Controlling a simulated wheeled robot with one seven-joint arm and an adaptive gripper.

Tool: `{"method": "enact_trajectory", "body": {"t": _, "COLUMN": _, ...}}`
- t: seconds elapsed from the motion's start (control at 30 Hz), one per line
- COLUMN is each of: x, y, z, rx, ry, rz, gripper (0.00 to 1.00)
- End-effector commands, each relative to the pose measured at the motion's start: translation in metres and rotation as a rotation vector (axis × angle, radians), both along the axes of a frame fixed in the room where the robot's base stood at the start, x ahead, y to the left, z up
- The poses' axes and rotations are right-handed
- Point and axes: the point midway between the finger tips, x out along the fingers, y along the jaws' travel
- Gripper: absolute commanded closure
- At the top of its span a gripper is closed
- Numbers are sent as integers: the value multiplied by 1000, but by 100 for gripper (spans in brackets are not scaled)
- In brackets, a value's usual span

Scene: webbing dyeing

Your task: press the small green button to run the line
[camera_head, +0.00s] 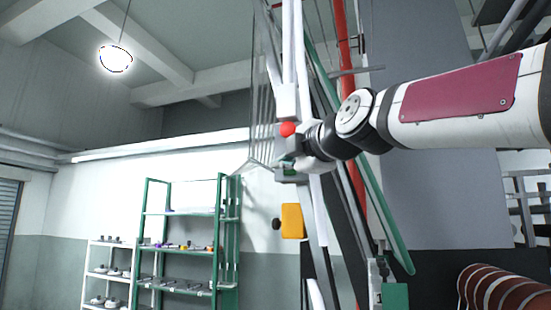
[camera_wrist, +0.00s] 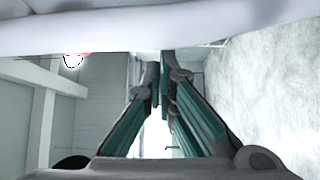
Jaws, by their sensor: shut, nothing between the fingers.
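A small grey control box (camera_head: 288,177) is fixed to the white upright post of the machine in the head view. A round red button (camera_head: 288,129) stands out above it. My gripper (camera_head: 297,165) reaches in from the right, with its tip at or just in front of the box. A bit of green shows there, but I cannot tell button from finger pad, nor whether they touch. In the wrist view my gripper (camera_wrist: 160,82) has its teal-padded fingers together and empty, with the tips close to a white surface. The green button cannot be made out clearly.
A yellow box (camera_head: 292,221) hangs below the control box, beside a black knob (camera_head: 276,224). Slanting bars and a red pipe (camera_head: 346,70) run close to my arm. A green shelf rack (camera_head: 147,225) stands behind at left. Striped rolls (camera_head: 505,291) lie at lower right.

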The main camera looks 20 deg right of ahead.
Motion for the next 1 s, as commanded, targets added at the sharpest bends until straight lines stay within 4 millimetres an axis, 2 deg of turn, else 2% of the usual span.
{"method": "enact_trajectory", "body": {"t": 0.57, "x": 6, "y": -5, "z": 0, "rx": 0, "ry": -1, "rz": 0, "gripper": 100}}
{"method": "enact_trajectory", "body": {"t": 1.0, "x": 19, "y": -14, "z": -1, "rx": 0, "ry": -3, "rz": -4, "gripper": 100}}
